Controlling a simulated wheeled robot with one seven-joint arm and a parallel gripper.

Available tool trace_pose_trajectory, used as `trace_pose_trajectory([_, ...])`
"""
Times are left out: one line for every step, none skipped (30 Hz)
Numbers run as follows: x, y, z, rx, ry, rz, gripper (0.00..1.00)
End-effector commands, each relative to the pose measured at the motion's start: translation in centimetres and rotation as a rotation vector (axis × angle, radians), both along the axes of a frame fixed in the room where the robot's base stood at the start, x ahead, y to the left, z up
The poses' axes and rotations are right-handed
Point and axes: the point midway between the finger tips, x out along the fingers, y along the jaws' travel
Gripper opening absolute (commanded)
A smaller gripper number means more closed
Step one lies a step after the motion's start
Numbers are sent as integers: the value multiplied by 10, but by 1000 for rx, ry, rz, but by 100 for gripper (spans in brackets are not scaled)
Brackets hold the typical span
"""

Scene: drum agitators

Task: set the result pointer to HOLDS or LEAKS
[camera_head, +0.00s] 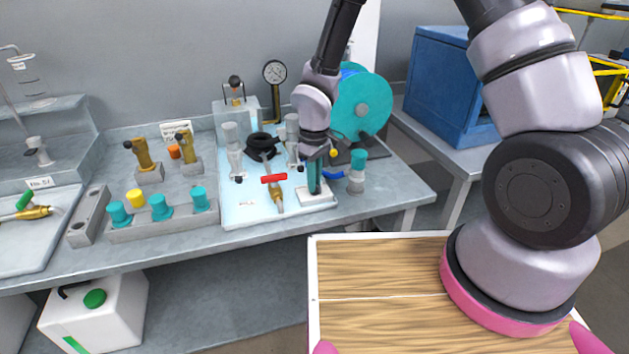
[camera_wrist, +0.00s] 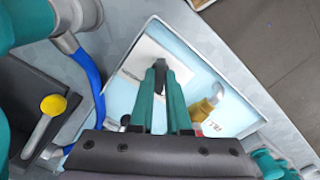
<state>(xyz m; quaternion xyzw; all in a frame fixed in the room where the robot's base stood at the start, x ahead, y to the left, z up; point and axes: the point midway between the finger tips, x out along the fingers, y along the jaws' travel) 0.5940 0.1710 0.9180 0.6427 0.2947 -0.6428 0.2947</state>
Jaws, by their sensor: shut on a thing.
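The result plate (camera_head: 320,199) is a small pale block at the right front of the light-blue tray (camera_head: 252,211). In the wrist view, the white plate (camera_wrist: 140,54) lies just beyond my fingertips. My gripper (camera_head: 315,190) points down over it, its teal fingers close together. In the wrist view, my gripper (camera_wrist: 160,75) is shut on a small dark piece (camera_wrist: 160,70), which looks like the pointer. The fingers hide most of this piece and part of the plate. I cannot read HOLDS or LEAKS, nor tell which way the pointer faces.
A brass valve with a red T-handle (camera_head: 274,178) stands left of my gripper in the tray. A teal-capped fitting (camera_head: 356,170) and blue hose (camera_wrist: 88,72) are close on the other side. A teal reel (camera_head: 362,105) stands behind. The tray's front left is mostly clear.

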Motion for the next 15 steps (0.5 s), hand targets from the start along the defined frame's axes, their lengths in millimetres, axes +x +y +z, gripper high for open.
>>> trace_pose_trajectory([0, 0, 0, -1, 1, 24, 0])
trace_pose_trajectory([0, 0, 0, -1, 1, 39, 0])
trace_pose_trajectory([0, 0, 0, -1, 1, 56, 0])
trace_pose_trajectory([0, 0, 0, -1, 1, 67, 0])
trace_pose_trajectory([0, 0, 0, -1, 1, 78, 0])
trace_pose_trajectory([0, 0, 0, -1, 1, 90, 0])
trace_pose_trajectory([0, 0, 0, -1, 1, 98, 0])
trace_pose_trajectory([0, 0, 0, -1, 1, 106, 0])
trace_pose_trajectory([0, -1, 0, -1, 1, 114, 0])
trace_pose_trajectory([0, -1, 0, -1, 1, 119, 0])
trace_pose_trajectory([0, -1, 0, -1, 1, 123, 0])
trace_pose_trajectory([0, -1, 0, -1, 1, 127, 0])
trace_pose_trajectory([0, -1, 0, -1, 1, 129, 0])
trace_pose_trajectory([0, -1, 0, -1, 1, 131, 0])
trace_pose_trajectory([0, -1, 0, -1, 1, 133, 0])
